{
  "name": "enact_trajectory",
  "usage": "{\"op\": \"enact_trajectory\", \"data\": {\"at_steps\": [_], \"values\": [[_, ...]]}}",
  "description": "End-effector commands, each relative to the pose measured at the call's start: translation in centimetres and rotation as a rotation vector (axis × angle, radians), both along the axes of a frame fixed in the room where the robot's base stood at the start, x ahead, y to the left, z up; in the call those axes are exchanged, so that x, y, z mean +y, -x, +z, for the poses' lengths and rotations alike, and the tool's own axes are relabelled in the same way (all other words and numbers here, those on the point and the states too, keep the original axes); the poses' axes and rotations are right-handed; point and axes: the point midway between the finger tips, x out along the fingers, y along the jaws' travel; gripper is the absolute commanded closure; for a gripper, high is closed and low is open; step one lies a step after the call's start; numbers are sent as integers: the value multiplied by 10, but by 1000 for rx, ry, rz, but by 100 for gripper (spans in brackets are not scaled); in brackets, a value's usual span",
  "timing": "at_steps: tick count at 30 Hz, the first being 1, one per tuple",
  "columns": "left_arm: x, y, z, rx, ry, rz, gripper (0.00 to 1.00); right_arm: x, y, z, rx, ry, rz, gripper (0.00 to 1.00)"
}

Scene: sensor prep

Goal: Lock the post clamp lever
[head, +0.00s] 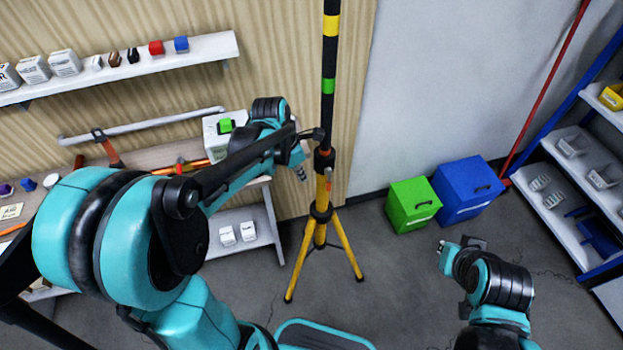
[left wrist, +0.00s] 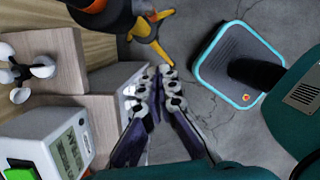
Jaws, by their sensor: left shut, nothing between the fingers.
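A striped black, yellow and green post (head: 329,60) stands upright in a yellow tripod (head: 319,235). A black clamp collar (head: 323,160) sits around the post, with a small orange-red part (head: 325,180) just below it; I cannot tell the lever's position. My left gripper (head: 302,172) is just left of the post below the collar, apart from it as far as I can see. In the left wrist view its fingers (left wrist: 166,80) are together and empty, with the tripod (left wrist: 150,35) beyond them. My right gripper (head: 460,246) is at lower right, far from the post; its finger opening is unclear.
A workbench (head: 150,157) with a white device bearing a green part (head: 226,126) lies left of the post. A wall shelf (head: 120,72) holds small items. Green (head: 413,204) and blue (head: 467,190) boxes stand at right, before a shelving rack (head: 565,205). Floor between is open.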

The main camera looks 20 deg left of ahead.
Motion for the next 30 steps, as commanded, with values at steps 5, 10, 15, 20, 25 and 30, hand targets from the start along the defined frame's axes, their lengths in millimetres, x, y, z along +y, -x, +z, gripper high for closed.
{"op": "enact_trajectory", "data": {"at_steps": [5,10,15,20,25,30], "values": [[-6,-6,-34,0,0,-2,100,0,0,-15,0,0,0,100],[-12,-12,-71,-1,-1,-2,100,0,0,-29,0,0,0,100],[-23,-23,-92,-2,0,-5,100,0,0,-39,0,0,0,100],[-38,-37,-90,-1,-1,-4,100,0,0,-43,0,0,0,100],[-43,-43,-89,-1,-1,-2,100,0,0,-44,0,0,0,100],[-44,-44,-88,-1,-1,-1,100,0,0,-44,0,0,0,100]]}}
